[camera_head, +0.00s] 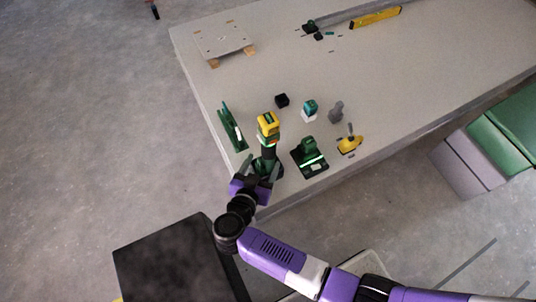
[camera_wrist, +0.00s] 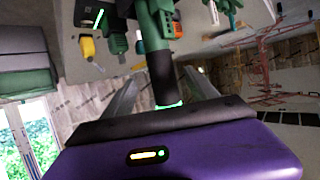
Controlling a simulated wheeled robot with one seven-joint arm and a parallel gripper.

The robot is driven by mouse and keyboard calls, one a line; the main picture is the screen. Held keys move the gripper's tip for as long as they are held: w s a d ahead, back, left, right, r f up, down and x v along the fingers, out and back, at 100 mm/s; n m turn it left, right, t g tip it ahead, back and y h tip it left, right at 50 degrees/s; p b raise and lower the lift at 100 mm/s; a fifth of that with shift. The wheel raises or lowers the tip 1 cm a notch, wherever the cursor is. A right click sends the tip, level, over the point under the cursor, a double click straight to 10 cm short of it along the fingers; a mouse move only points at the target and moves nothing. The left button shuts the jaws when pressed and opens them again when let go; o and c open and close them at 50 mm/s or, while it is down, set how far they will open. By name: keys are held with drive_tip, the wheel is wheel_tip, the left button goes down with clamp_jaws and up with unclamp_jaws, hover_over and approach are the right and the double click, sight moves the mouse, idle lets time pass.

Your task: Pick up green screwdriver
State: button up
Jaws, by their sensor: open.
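The green screwdriver (camera_head: 268,126) is a power tool with a yellow top and a dark handle. It stands near the table's front left corner. My gripper (camera_head: 260,170) is at the table's front edge, with its fingers spread on either side of the tool's lower part. In the wrist view, the tool's green body (camera_wrist: 155,22) and dark handle (camera_wrist: 163,80) lie between the two open fingers (camera_wrist: 160,95). The fingers appear apart from the handle. The tool's lower end is partly hidden by my gripper in the head view.
On the table (camera_head: 370,75), a green tool (camera_head: 232,125) lies to the left and a green-black tool (camera_head: 310,157) to the right. A yellow tool (camera_head: 350,142), teal-white item (camera_head: 310,110) and black block (camera_head: 282,100) are nearby. The table's middle is mostly clear.

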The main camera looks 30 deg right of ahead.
sight(266, 154)
drive_tip(key=b+x, duration=0.2)
drive_tip(key=x, duration=0.5)
drive_tip(key=shift+w+d+f, duration=0.15)
drive_tip(key=shift+w+f, duration=0.1)
drive_tip(key=shift+w, duration=0.05)
clamp_jaws()
drive_tip(key=shift+w+r, duration=0.1)
drive_tip(key=shift+r, duration=0.1)
